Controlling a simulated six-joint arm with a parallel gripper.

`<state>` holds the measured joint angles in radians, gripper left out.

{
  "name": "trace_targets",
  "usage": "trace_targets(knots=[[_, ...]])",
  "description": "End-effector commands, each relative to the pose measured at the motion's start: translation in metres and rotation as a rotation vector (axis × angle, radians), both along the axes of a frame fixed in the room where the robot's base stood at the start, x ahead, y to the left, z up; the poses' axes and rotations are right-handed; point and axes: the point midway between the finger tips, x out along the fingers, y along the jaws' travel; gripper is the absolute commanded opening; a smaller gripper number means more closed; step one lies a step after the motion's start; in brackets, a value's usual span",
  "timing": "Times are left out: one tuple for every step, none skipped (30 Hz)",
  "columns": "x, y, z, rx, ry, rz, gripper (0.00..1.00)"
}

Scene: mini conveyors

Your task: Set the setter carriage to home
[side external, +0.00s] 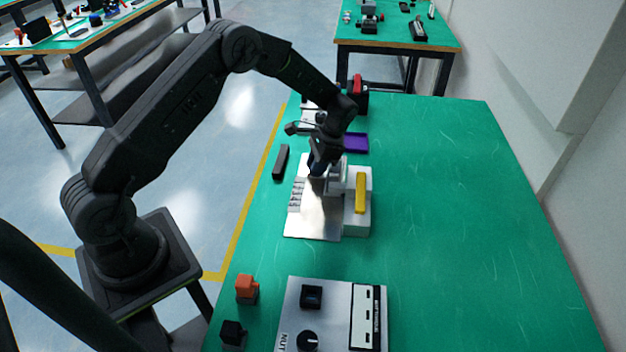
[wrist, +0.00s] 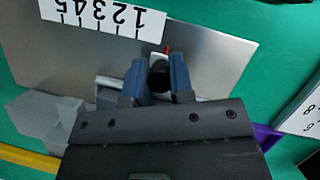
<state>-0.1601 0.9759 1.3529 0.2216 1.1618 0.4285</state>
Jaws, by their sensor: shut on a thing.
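The setter has a bare metal plate (side external: 313,226) with a white number scale (side external: 296,195) along its left side. In the wrist view the scale (wrist: 97,14) reads 1 to 5, upside down. My gripper (side external: 317,173) is low over the far part of the plate. In the wrist view its two blue fingers (wrist: 160,75) are shut on the black knob (wrist: 159,80) of the setter carriage. The carriage's red pointer (wrist: 166,48) shows just past the fingertips, to the right of the mark for 1. Most of the carriage is hidden by my gripper.
A white block with a yellow bar (side external: 361,193) stands right of the plate. A purple tray (side external: 356,142) lies behind it, and a black bar (side external: 281,162) lies to the left. A control panel (side external: 336,317) and orange block (side external: 246,287) are nearer. The table's right side is clear.

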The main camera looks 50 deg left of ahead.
Motion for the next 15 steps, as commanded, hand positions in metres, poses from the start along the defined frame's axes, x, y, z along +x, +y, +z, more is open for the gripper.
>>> trace_targets(knots=[[0.0047,0.0035,-0.0003,-0.001,-0.005,0.002,0.00],[0.0064,0.0052,0.0000,-0.001,-0.005,0.002,0.00],[0.0079,0.0067,0.0001,-0.002,-0.005,0.001,0.00],[0.0086,0.0076,0.0002,-0.001,-0.006,0.001,0.00],[0.0092,0.0081,0.0002,-0.001,-0.006,0.001,0.00],[0.0096,0.0087,0.0002,-0.001,-0.006,-0.001,0.00],[0.0098,0.0089,0.0003,-0.001,-0.007,-0.001,0.00],[0.0099,0.0092,0.0004,0.000,-0.009,0.000,0.00],[0.0102,0.0094,0.0004,0.000,-0.010,-0.001,0.00],[0.0103,0.0096,0.0005,0.000,-0.010,-0.001,0.00],[0.0105,0.0098,0.0005,0.001,-0.011,-0.001,0.00],[0.0105,0.0101,0.0005,0.002,-0.012,0.000,0.00],[0.0105,0.0103,0.0005,0.002,-0.012,0.000,0.00],[0.0105,0.0104,0.0005,0.002,-0.012,0.000,0.24],[0.0105,0.0105,0.0006,0.002,-0.012,0.000,0.27]])
